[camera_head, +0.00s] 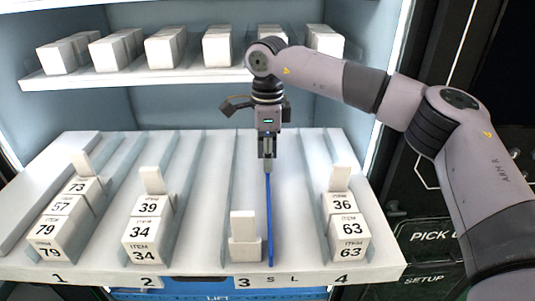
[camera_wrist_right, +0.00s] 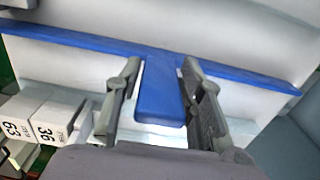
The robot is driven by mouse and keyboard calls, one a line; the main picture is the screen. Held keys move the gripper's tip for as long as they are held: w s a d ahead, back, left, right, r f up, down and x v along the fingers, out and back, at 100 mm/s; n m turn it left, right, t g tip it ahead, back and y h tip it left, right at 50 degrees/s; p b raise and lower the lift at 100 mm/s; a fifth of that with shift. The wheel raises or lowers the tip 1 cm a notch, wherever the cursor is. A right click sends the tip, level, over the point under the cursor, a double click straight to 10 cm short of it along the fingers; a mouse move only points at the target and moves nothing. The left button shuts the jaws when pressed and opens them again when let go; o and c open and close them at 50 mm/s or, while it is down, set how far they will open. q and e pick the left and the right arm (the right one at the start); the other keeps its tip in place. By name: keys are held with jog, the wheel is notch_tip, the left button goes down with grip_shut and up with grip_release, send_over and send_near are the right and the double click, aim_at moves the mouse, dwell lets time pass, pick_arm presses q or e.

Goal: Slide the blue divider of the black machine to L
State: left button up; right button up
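The black machine's white shelf (camera_head: 200,262) holds a thin blue divider (camera_head: 269,225). It runs front to back between lanes 3 and 4, with its front end by the letter S. The letter L (camera_head: 294,279) is just to its right on the front edge. My right gripper (camera_head: 267,158) points down at the divider's rear part. In the right wrist view the open fingers of my right gripper (camera_wrist_right: 160,75) stand on either side of the divider's blue tab (camera_wrist_right: 160,95). Narrow gaps show beside the tab. My left gripper is not in view.
White boxes stand in lane 1 (camera_head: 60,216), lane 2 (camera_head: 148,230), lane 3 (camera_head: 244,247) and lane 4 (camera_head: 346,228). An upper shelf (camera_head: 130,76) with more boxes is behind. The strip right of the divider is clear up to lane 4's rail.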

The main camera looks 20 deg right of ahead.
grip_shut()
dwell(0.3)
jog(key=shift+d, duration=0.1)
